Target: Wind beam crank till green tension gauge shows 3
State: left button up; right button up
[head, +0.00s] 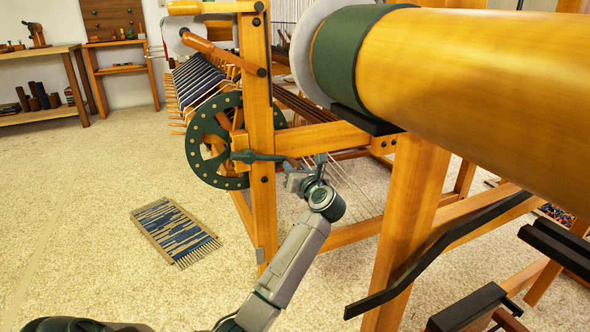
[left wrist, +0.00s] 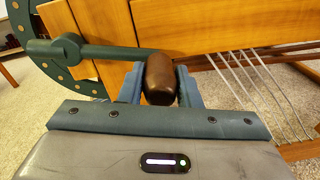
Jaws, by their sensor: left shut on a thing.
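The beam crank is a dark green arm (head: 258,157) on the side of the wooden loom, in front of a green wheel with a ring of brass-coloured dots (head: 198,125). In the head view the crank arm points right. Its brown handle (left wrist: 161,78) sits between the fingers of my left gripper (head: 306,170) in the left wrist view, and the gripper is shut on it. The crank arm (left wrist: 95,50) also shows there, running left from the handle to its hub. I cannot make out a tension gauge or its number in either view. My right gripper is out of view.
A thick wooden beam with a green band (head: 345,55) fills the upper right. A loom post (head: 260,200) stands just left of my gripper. A black bent lever (head: 440,255) is at the right. A woven mat (head: 175,230) lies on the floor at left, with open carpet around it.

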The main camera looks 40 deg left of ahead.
pick_arm(q)
jog(key=o, duration=1.1)
jog(key=shift+w+r, duration=0.1)
jog(key=shift+r, duration=0.2)
jog(key=shift+o, duration=1.3)
jog(key=shift+f, duration=0.15)
jog(key=p+v, duration=0.2)
jog(key=v, duration=0.5)
jog(key=shift+p, duration=0.4)
